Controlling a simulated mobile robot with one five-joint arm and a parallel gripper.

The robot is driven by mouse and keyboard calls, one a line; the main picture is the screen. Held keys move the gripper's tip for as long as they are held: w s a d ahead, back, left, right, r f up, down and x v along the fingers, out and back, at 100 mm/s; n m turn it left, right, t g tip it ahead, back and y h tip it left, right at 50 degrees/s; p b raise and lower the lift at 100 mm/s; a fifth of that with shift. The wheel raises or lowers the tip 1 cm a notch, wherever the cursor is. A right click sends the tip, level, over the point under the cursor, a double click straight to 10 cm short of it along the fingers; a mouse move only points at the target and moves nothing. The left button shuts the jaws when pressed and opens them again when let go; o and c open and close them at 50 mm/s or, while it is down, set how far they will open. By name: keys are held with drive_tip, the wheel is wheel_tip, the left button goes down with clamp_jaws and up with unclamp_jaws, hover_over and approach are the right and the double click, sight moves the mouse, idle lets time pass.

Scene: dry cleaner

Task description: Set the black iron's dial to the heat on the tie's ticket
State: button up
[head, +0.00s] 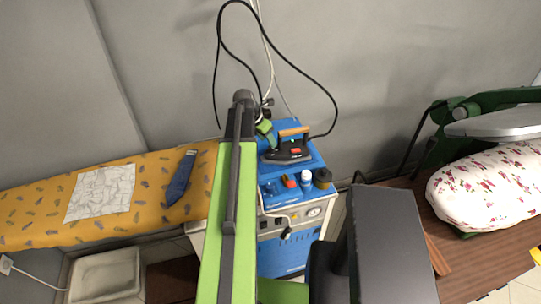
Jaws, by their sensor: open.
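The black iron (287,155) with a wooden handle and a small red part rests on the top of the blue steam station (315,160). Its dial is too small to make out. The dark blue tie (180,181) lies on the yellow patterned ironing board (150,218) at the left. A small pale patch shows at its upper end; I cannot tell if it is the ticket, and no writing is readable. My gripper (266,130) is small and partly hidden by my arm, just left of the iron's handle. It is open, and I see nothing held.
A grey cloth with a line pattern (100,193) lies on the board. A black cable (219,60) loops up behind. A floral padded press (490,188) is at right.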

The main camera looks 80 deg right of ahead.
sight(270, 147)
drive_tip(key=b+x, duration=0.3)
drive_tip(key=x, duration=0.2)
drive_tip(key=shift+f, duration=0.1)
clamp_jaws()
